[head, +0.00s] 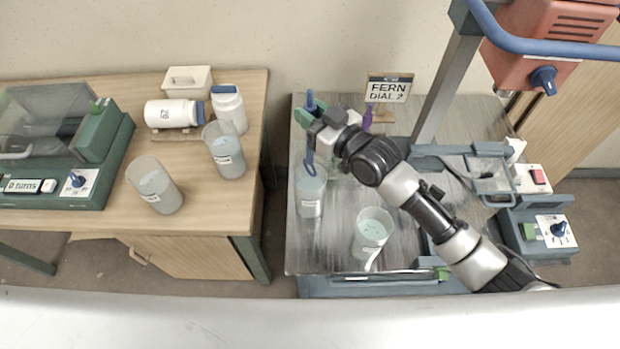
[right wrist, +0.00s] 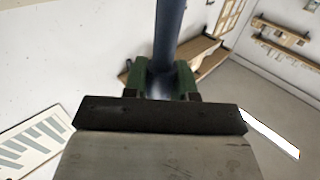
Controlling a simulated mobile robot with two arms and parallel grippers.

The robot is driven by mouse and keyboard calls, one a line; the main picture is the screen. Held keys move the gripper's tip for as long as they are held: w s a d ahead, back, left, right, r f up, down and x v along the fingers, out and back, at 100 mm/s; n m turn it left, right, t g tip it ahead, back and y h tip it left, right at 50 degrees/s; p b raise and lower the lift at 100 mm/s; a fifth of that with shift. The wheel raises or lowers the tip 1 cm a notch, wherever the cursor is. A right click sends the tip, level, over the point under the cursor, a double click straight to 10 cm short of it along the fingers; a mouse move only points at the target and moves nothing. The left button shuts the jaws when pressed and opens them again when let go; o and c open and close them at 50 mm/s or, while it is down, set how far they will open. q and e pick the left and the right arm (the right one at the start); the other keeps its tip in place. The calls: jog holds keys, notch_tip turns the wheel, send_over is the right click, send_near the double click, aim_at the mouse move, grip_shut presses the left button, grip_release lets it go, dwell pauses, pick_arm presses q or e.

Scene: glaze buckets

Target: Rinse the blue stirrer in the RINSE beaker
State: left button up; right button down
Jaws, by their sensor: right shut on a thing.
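My right gripper (head: 313,122) is shut on the blue stirrer (head: 309,162), whose shaft stands upright with its loop pointing down. In the right wrist view the blue shaft (right wrist: 168,35) is between the green fingers (right wrist: 161,82). The loop shows at the mouth of a clear labelled beaker (head: 311,198) on the grey bench. I cannot tell whether the loop is above the rim or just inside it. The label is too small to read, so I cannot confirm which beaker is RINSE. My left gripper is not in view.
Another beaker with pale liquid (head: 373,228) stands front right, a pale strip at its front. A sign reading "FERN DIAL 2" (head: 388,89) and a purple item (head: 367,117) stand behind. The left table (head: 205,236) holds beakers, white jars and a green machine (head: 98,150).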

aim_at(310, 105)
jog(key=shift+r+p, duration=1.7)
jog(key=shift+r, duration=0.35)
jog(key=shift+f, duration=0.1)
